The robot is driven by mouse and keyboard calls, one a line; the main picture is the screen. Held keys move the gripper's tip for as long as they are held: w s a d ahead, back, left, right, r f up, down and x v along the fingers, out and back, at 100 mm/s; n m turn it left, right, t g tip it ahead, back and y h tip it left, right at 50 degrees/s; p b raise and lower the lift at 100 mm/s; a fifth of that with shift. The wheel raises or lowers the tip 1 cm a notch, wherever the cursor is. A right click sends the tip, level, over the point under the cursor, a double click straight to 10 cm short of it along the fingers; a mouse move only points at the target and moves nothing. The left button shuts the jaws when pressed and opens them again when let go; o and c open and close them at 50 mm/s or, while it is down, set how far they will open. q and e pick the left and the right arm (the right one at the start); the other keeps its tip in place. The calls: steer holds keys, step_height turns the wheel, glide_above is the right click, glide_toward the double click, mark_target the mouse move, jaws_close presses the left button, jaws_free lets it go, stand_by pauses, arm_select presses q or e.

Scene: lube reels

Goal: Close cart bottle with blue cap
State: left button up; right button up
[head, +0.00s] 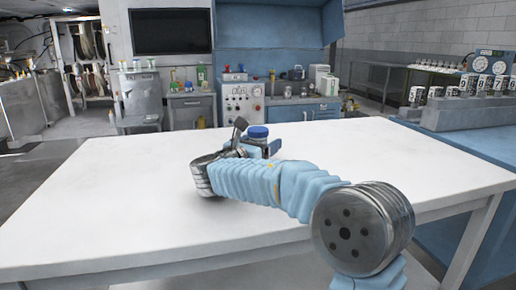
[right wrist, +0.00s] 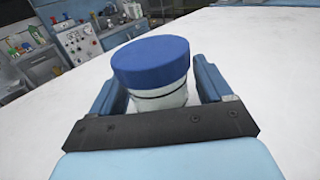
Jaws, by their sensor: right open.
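A bottle (right wrist: 160,97) with a wide blue cap (right wrist: 150,61) stands upright on the white table in the right wrist view. The cap sits level on top of it; I cannot tell how tightly it is seated. In the head view the blue cap (head: 258,132) shows just beyond my right wrist, and the bottle's body is mostly hidden behind the arm. My right gripper (right wrist: 158,90) is open, with its blue fingers on either side of the bottle below the cap and a gap at each side. My left gripper is not in view.
The white table (head: 110,210) is clear around the bottle. A blue bench with numbered canisters (head: 483,84) stands at the right. A control box (head: 242,101), cabinets and several small bottles stand at the back, beyond the table.

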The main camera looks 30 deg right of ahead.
mark_target(261, 134)
steer(key=c, duration=1.1)
steer(key=shift+r, duration=0.65)
steer(key=s+r, duration=0.1)
steer(key=r, duration=0.1)
steer(key=s+a+r, duration=0.1)
steer(key=r, duration=0.1)
steer(key=s+a+r, duration=0.1)
steer(key=r, duration=0.2)
steer(key=shift+s, duration=0.35)
steer(key=s+a+r, duration=0.1)
steer(key=s, duration=0.2)
steer(key=s+a+r, duration=0.3)
steer(key=s+a, duration=0.1)
steer(key=s, duration=0.1)
steer(key=shift+s+r+b, duration=0.3)
steer(key=shift+r+b, duration=0.05)
